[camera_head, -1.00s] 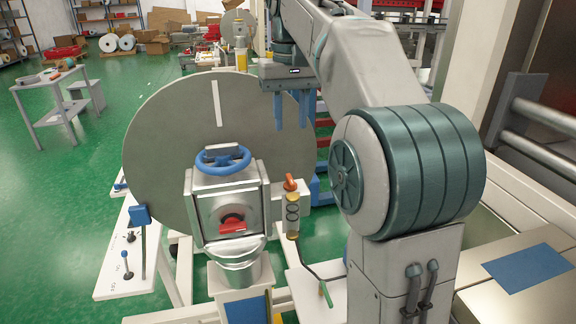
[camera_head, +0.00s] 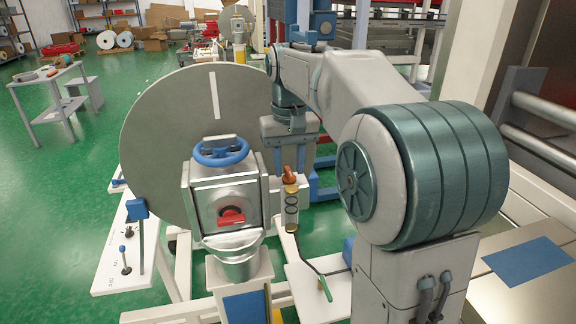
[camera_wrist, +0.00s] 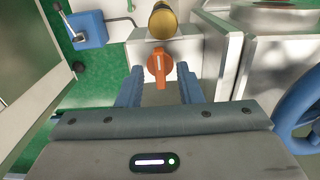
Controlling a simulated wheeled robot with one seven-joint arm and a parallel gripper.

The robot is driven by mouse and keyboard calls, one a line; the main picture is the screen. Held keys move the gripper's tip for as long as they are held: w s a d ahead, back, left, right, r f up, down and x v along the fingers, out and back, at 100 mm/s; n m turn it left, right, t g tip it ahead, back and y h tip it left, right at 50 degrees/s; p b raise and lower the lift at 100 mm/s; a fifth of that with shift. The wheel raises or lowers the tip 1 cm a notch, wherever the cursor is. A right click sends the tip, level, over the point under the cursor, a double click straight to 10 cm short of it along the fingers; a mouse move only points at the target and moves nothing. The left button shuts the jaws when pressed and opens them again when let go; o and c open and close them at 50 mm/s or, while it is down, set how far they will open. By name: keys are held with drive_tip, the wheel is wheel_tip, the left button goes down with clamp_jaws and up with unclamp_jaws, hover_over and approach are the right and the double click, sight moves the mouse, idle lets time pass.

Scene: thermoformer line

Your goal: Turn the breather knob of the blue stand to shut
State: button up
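My gripper (camera_head: 289,165) is open just above the knob in the head view. In the wrist view my gripper (camera_wrist: 160,76) has one blue finger on each side of the knob, with gaps visible. Whether the fingertips reach the knob's depth is unclear.
The metal housing (camera_head: 228,182) with a red part in its round window stands close to the left of my gripper. A large grey disc (camera_head: 160,130) is behind it. A blue box (camera_wrist: 88,30) shows in the wrist view.

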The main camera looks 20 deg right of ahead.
drive_tip(key=shift+f, duration=0.3)
clamp_jaws()
